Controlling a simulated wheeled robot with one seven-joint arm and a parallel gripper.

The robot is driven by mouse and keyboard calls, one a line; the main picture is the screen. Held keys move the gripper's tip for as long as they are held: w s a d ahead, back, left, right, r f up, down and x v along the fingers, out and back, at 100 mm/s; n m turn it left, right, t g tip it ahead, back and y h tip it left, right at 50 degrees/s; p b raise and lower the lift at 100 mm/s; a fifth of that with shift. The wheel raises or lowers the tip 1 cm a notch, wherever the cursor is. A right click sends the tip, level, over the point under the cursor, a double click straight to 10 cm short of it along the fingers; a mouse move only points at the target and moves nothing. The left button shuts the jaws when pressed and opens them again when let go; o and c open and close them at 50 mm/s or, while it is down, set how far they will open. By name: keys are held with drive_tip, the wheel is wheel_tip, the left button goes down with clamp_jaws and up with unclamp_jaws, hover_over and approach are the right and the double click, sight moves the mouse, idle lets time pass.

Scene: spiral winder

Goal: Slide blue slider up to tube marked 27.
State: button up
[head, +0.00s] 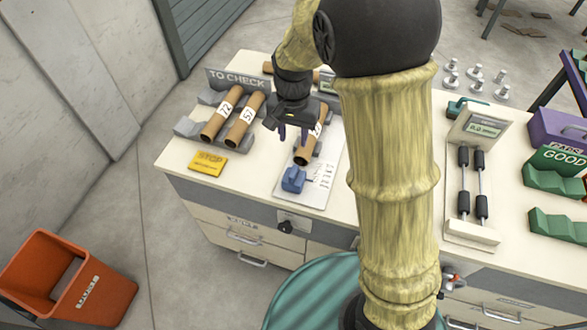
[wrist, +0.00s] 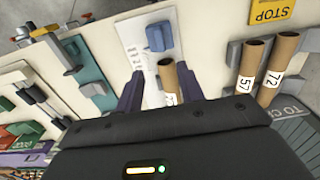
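The blue slider (head: 293,179) sits on a white marked plate (head: 322,178) near the table's front edge. It also shows in the wrist view (wrist: 159,37). A brown tube (head: 307,148) lies just behind the slider, its label partly hidden; only a digit like 2 shows. In the wrist view this tube (wrist: 167,77) appears between my fingers, nearer the right one, with a gap on the left. My gripper (head: 292,134) has its purple fingers spread, above and behind the slider. The fingers are apart from the slider. Whether one touches the tube, I cannot tell.
Tubes marked 72 (head: 222,113) and 57 (head: 245,119) lie in the grey TO CHECK rack on the left. A yellow STOP block (head: 208,162) is in front of them. A stand with black-gripped rods (head: 471,180) is right of my arm. An orange bin (head: 68,279) stands on the floor.

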sight(293, 171)
wheel_tip(293, 171, down, 15)
drive_tip(key=shift+f+p, duration=0.1)
drive_tip(key=shift+p, duration=0.6)
